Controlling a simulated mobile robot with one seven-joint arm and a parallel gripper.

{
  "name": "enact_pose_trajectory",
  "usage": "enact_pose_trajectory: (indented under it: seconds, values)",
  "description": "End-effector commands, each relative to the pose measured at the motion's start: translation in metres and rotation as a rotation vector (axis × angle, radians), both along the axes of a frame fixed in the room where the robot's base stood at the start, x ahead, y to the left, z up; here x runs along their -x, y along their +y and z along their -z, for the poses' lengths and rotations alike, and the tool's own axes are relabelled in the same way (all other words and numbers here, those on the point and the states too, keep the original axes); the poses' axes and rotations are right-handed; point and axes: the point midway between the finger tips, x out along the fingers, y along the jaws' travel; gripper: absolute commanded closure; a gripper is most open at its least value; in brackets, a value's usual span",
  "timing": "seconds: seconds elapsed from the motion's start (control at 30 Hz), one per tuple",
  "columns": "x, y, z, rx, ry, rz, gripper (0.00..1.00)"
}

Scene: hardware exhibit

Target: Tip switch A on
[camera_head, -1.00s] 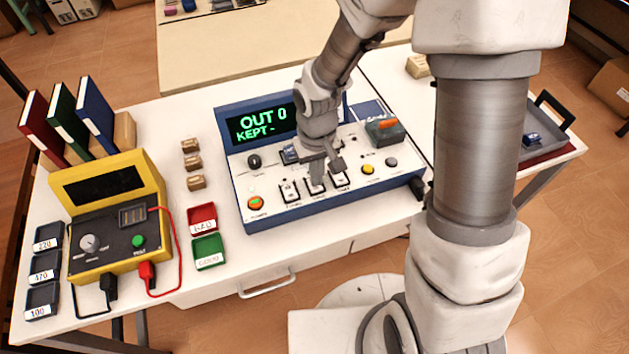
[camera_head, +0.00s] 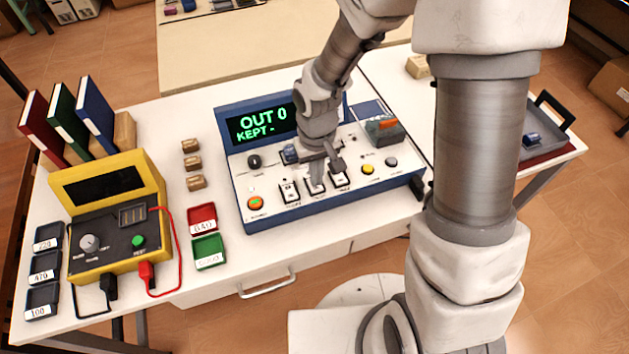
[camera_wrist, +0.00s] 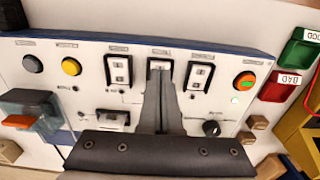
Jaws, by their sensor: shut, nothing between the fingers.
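The blue control panel (camera_head: 232,187) has three rocker switches in a row along its front. In the head view they are the left switch (camera_head: 289,192), the middle switch, largely covered by my fingers, and the right switch (camera_head: 341,179). The wrist view shows them in reverse order: one switch (camera_wrist: 118,70), the middle switch (camera_wrist: 160,64) and another switch (camera_wrist: 199,76). Their labels are too small to read, so I cannot tell which is A. My gripper (camera_wrist: 160,78) is shut and empty, its tips at the middle switch; contact is unclear.
The panel's screen (camera_head: 262,123) reads "OUT 0" and "KEPT -". A dark knob (camera_head: 254,161), an orange-green button (camera_head: 256,203) and a yellow button (camera_head: 368,169) are nearby. Red (camera_head: 202,218) and green (camera_head: 208,252) trays and a yellow tester (camera_head: 78,181) stand to the left.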

Motion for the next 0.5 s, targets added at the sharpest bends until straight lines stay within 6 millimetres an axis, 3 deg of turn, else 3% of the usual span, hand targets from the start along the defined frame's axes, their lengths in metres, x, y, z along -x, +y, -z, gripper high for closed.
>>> enact_pose_trajectory:
  seconds: [0.5]
  values:
    - [0.0001,0.0,0.0061,0.0,0.0,0.0,1.0]
